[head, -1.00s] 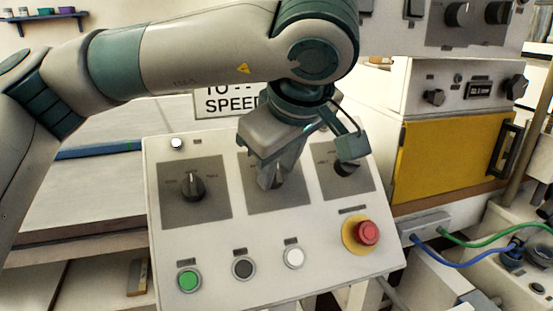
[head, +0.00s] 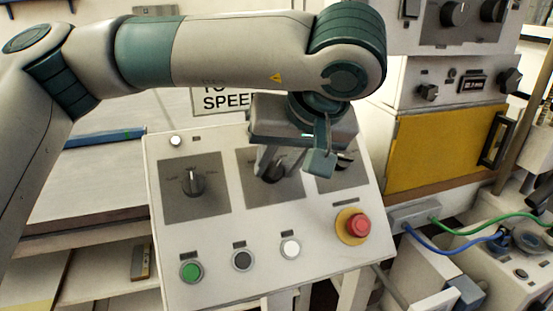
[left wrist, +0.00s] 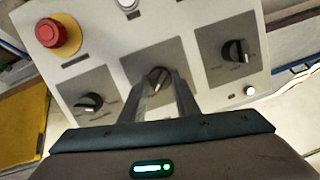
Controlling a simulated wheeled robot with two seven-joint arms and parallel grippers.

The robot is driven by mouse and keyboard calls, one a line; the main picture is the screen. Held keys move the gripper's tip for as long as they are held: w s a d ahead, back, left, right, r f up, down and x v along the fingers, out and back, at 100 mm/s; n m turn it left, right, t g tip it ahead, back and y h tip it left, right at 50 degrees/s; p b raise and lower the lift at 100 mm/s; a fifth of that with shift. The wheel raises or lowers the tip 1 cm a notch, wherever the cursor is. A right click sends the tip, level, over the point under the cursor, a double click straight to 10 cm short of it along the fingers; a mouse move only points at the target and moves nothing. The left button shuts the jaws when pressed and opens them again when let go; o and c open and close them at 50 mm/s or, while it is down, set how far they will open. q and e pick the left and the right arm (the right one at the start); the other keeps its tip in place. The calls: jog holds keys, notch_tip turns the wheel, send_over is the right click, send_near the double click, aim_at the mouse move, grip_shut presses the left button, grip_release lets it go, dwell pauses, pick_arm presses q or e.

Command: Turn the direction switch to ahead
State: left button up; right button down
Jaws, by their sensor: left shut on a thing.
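A sloped white control panel (head: 205,232) carries three black rotary switches on grey plates. My left gripper (head: 268,174) is over the middle switch (head: 277,173) in the head view, largely covering it. In the left wrist view, the two fingers of the left gripper (left wrist: 160,88) are shut on the middle switch (left wrist: 158,76). The left switch (head: 193,184) and the right switch (head: 343,161) stand free on either side. The switch labels are too small to read, so I cannot tell which one is the direction switch. My right gripper is not in view.
Below the switches are a green button (head: 191,271), a black button (head: 242,260), a white button (head: 290,248) and a red mushroom button (head: 358,225). A yellow door (head: 440,150) stands at right. Blue and green cables run at lower right.

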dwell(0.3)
pick_arm(q)
jog(key=o, duration=1)
jog(key=shift+o, duration=0.2)
jog(key=v, duration=1.7)
jog(key=shift+r, duration=0.15)
